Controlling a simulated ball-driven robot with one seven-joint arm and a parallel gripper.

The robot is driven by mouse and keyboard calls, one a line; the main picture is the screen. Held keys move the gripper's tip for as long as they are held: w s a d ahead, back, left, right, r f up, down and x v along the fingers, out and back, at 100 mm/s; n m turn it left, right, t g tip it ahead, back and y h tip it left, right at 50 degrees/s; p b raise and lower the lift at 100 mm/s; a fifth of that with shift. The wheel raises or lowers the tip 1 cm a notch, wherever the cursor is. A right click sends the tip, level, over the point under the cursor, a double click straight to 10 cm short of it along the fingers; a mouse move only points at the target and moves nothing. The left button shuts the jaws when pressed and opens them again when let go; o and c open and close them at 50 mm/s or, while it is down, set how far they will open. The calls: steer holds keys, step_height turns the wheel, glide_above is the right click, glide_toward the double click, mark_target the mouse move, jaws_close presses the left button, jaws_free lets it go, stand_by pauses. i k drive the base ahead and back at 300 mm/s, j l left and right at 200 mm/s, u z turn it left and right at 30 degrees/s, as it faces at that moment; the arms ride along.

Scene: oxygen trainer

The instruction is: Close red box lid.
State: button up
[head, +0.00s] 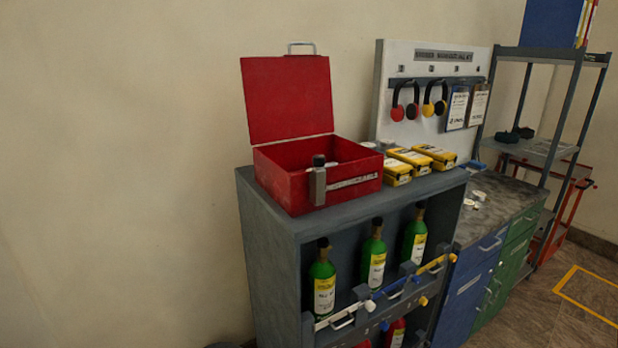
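The red box (290,187) sits on top of a grey cabinet with its front facing me. Its red lid (288,98) stands open, nearly upright at the back of the box, with a metal handle (301,46) at its top edge. A grey upright piece with a dark top (318,183) is at the front of the box; I cannot tell if it is a latch or a separate object. A pale item shows inside the box, mostly hidden by the front wall. My gripper is not in view.
The grey cabinet (262,207) holds several green bottles (322,284) on its shelf. Yellow boxes (436,157) lie right of the red box. A white board (428,58) with headphones stands behind them. A dark shelf rack (545,55) is at right. The wall at left is bare.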

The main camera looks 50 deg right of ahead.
mark_target(288, 97)
steer(key=z, duration=0.25)
steer(key=i+j+z, duration=0.15)
steer(key=j+z, duration=0.15)
steer(key=z, duration=0.15)
steer(key=i+j+z, duration=0.15)
steer(key=j+z, duration=0.15)
steer(key=z, duration=0.2)
steer(key=j+z, duration=0.45)
steer(key=i+l, duration=0.05)
